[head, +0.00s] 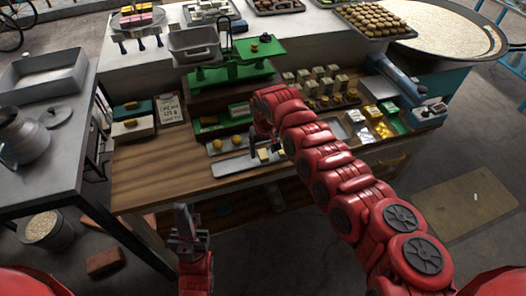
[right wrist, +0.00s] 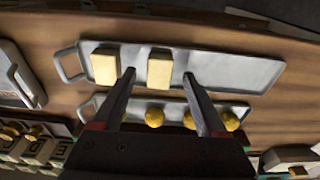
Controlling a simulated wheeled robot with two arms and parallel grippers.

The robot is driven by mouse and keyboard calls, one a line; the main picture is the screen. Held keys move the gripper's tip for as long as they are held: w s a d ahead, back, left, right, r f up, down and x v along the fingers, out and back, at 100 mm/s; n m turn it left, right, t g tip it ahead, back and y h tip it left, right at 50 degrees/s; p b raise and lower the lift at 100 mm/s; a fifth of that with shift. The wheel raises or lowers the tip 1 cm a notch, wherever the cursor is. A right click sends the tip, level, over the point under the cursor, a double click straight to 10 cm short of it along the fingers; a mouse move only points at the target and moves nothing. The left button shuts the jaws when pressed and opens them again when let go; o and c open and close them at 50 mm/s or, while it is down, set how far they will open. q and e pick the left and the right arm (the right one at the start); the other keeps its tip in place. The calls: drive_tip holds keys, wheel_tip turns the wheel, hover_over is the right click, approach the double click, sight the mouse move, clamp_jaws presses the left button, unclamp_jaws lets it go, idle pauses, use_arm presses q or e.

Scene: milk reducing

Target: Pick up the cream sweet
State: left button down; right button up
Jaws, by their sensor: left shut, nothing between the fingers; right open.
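Two cream sweets, pale rectangular blocks, lie on a grey metal tray (head: 226,168) at the front of the wooden counter. In the right wrist view, one cream sweet (right wrist: 104,66) is left of the fingers and the other cream sweet (right wrist: 160,72) appears between the fingertips. My right gripper (right wrist: 158,80) is open above the tray; I cannot tell its exact height over the sweet. In the head view, my right arm and gripper partly cover the tray. My left gripper (head: 183,222) is shut and empty, in front of the counter at the lower left.
A second tray (right wrist: 90,104) holds yellow balls (right wrist: 154,117) beside the sweets' tray. A green scale (head: 232,72) stands behind. Packets (head: 375,118) lie to the right, a price sign (head: 170,108) to the left. The counter's front left (head: 155,180) is bare wood.

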drive_tip(key=shift+f, duration=0.45)
clamp_jaws()
drive_tip(key=shift+w+r, duration=0.1)
drive_tip(key=shift+r, duration=0.05)
